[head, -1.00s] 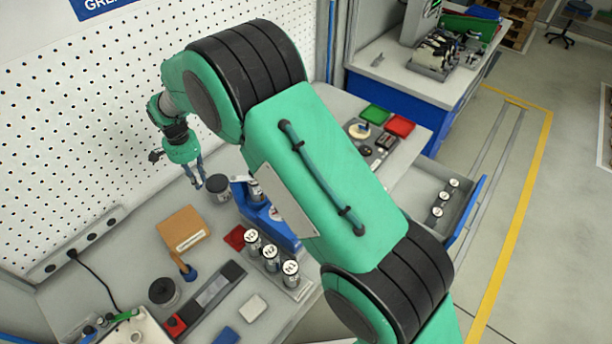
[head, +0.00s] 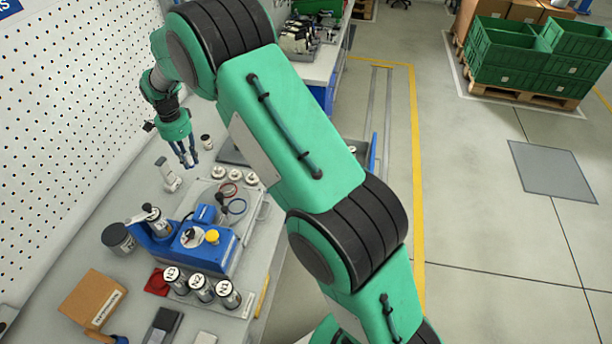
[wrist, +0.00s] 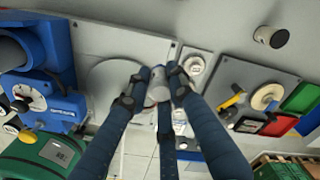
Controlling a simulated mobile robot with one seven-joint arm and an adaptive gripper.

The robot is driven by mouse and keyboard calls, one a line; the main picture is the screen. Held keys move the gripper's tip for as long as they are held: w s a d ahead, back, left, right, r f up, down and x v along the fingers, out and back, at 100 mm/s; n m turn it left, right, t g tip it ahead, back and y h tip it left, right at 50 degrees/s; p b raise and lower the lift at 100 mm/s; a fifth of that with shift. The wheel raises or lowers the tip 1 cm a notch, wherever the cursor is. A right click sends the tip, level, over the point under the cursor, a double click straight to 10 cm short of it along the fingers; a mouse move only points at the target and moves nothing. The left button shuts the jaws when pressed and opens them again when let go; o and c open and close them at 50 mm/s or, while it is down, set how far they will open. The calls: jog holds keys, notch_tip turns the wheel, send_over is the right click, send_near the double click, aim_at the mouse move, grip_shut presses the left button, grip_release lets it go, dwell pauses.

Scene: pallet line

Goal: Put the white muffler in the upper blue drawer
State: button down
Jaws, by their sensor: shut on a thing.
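My gripper (head: 189,160) hangs above the back of the bench in the head view, with its dark blue fingers pointing down. In the wrist view my gripper (wrist: 160,90) is shut on a small pale cylinder, the white muffler (wrist: 158,84), held between the fingertips.
A blue fixture (head: 205,245) and a row of labelled cylinders (head: 201,288) stand on the near bench. A cardboard box (head: 92,300) lies at left. A small white jar (head: 206,141) stands near the gripper. A pegboard (head: 60,110) closes the left side. Floor at right is open.

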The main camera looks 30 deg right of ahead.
jog(key=s+d+m+b, duration=0.25)
jog(key=d+m, duration=0.25)
jog(key=d, duration=1.2)
jog(key=s+d+m+b, duration=0.1)
jog(key=s+d+m, duration=0.35)
jog(key=d, duration=1.25)
jog(key=s+d+m+b, duration=0.25)
jog(key=d+m, duration=0.25)
jog(key=d, duration=1.2)
notch_tip(320, 180, down, 26)
jog(key=p, duration=0.1)
jog(key=shift+s+r, duration=0.25)
jog(key=shift+a, duration=0.1)
jog(key=shift+f+b, duration=0.5)
jog(key=shift+f, duration=2.6)
jog(key=shift+f+b, duration=0.3)
jog(key=shift+f, duration=1.6)
